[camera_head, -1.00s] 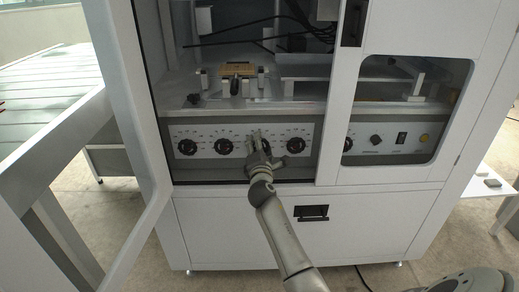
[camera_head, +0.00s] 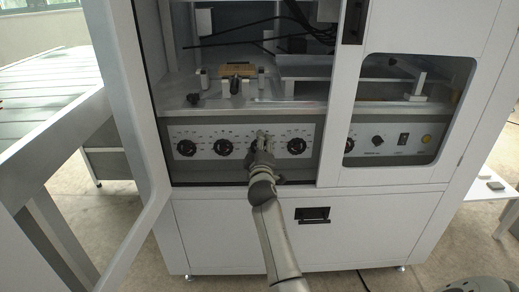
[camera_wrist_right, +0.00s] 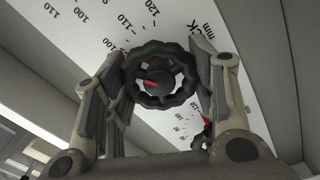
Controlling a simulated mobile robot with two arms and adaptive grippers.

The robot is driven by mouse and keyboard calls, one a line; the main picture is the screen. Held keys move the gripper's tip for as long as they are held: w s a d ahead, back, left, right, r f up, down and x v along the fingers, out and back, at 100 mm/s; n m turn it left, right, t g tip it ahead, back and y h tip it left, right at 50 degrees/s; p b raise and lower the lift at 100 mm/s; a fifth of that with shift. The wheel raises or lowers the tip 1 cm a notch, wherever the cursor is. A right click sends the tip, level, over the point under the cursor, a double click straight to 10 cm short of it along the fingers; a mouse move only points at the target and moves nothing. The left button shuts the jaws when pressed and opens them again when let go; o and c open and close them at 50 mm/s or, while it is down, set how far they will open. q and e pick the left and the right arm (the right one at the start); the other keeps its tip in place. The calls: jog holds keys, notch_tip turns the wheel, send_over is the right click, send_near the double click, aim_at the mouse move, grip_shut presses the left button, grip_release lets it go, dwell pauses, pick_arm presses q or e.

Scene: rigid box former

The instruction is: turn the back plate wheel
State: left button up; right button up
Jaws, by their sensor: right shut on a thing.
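The back plate wheel (camera_wrist_right: 162,80) is a black, scalloped hand wheel with a red mark on its hub. It sits on a white scale plate (camera_wrist_right: 185,25) with numbers, "mm" and a label of which "CK" shows. My right gripper (camera_wrist_right: 172,75) has a finger on each side of the wheel and is shut on it. In the head view my right gripper (camera_head: 262,140) is at the dial panel (camera_head: 205,132) and hides most of this wheel. My left gripper is not in view.
Other black wheels sit close by on the panel, two to the left (camera_head: 186,147) (camera_head: 223,147) and one to the right (camera_head: 296,146). The cabinet's door (camera_head: 120,110) stands open at the left. A ledge with fixtures (camera_head: 237,72) lies above the panel.

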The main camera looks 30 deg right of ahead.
jog(key=shift+m, duration=2.8)
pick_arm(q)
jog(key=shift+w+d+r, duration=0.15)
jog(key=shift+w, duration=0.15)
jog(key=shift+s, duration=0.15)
pick_arm(e)
jog(key=shift+m, duration=0.4)
jog(key=o, duration=1)
jog(key=shift+o, duration=0.2)
